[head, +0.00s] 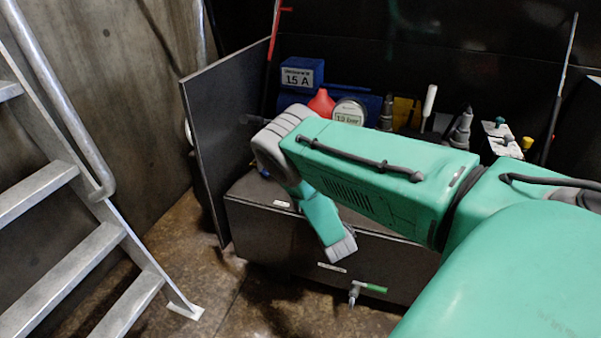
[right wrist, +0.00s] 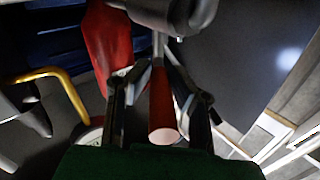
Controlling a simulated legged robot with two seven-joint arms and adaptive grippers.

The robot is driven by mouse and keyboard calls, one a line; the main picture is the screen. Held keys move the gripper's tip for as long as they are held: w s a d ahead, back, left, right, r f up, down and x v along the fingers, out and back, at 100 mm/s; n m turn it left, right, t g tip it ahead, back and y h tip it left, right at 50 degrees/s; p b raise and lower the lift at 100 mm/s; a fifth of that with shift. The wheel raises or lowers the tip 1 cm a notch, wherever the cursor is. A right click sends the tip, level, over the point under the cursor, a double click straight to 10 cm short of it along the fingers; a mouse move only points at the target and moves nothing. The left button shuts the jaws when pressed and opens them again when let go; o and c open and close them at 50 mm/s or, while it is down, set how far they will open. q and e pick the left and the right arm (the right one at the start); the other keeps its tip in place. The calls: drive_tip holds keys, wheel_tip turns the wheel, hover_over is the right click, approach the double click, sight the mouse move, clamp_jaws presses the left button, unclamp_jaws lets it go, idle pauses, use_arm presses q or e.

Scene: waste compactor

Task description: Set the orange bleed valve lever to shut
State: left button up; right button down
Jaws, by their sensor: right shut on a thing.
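The orange bleed valve lever (right wrist: 161,104) shows in the right wrist view as an orange-red grip with a pale round end, on a thin metal stem. My right gripper (right wrist: 157,83) has its dark fingers on either side of this grip and is shut on it. The lever's far end and pivot run up under a dark grey body, so its exact setting cannot be told. In the head view my right arm covers the lever, and I cannot make it out there. My left gripper is in neither view.
A red cone-shaped part (head: 320,103) stands beside a round gauge (head: 348,112) and a blue box (head: 301,73) marked 15 A. A dark upright panel (head: 222,130) is left of my arm. A green-handled tap (head: 370,288) sticks out below. Metal stairs (head: 70,260) stand left.

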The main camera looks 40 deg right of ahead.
drive_tip(key=shift+s+d+f+n+t+y+p, duration=0.15)
drive_tip(key=shift+s+n+t+y, duration=0.15)
drive_tip(key=shift+y, duration=0.25)
drive_tip(key=shift+s+d+f+n+t+y+p, duration=0.1)
drive_tip(key=shift+s+n+y+p, duration=0.05)
drive_tip(key=shift+n+y, duration=0.35)
drive_tip(key=shift+d, duration=0.1)
drive_tip(key=shift+d+y, duration=0.15)
drive_tip(key=shift+y, duration=0.1)
drive_tip(key=c, duration=1.5)
unclamp_jaws()
drive_tip(key=shift+s+r, duration=0.15)
drive_tip(key=shift+o, duration=0.2)
drive_tip(key=v, duration=1.1)
drive_tip(key=shift+s, duration=0.4)
